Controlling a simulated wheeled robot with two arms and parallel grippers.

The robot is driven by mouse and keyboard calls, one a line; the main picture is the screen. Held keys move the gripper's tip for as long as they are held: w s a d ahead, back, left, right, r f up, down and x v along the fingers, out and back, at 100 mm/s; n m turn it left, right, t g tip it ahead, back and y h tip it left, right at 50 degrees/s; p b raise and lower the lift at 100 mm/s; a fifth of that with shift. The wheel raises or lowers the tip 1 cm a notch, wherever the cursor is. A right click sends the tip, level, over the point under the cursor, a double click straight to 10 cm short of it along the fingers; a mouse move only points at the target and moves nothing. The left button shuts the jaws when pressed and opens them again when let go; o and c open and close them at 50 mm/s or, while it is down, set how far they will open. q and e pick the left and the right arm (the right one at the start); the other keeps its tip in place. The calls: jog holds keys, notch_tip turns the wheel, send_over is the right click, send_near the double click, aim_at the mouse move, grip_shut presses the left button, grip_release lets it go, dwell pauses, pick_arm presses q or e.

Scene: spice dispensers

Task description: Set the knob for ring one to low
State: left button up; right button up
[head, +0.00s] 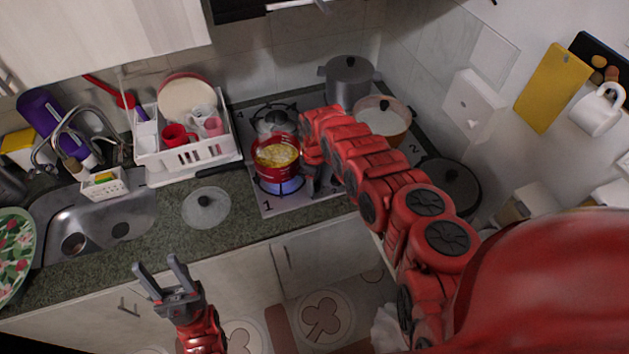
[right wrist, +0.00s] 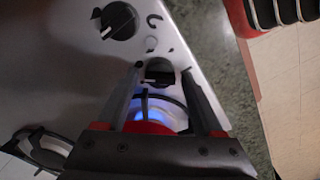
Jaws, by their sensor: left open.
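The stove (head: 299,207) has a ring marked 1 at its front left, with a blue flame (head: 280,186) under a red pot (head: 278,158) of yellow food. In the right wrist view a dark round knob (right wrist: 159,73) with a lighter pointer bar sits on the pale panel close to the blue flame (right wrist: 146,107). My right gripper (right wrist: 162,69) is open, its fingertips on either side of this knob; contact is unclear. It also shows in the head view (head: 314,182), where the arm hides the knobs. My left gripper (head: 160,266) is open and empty in front of the counter.
A second knob (right wrist: 118,21) lies beside the first. A grey pot (head: 349,80), an orange pot (head: 385,117) and a dark lidded pan (head: 449,185) stand around the stove's back and right. A glass lid (head: 206,208) lies on the counter left of the stove.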

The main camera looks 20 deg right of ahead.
grip_shut()
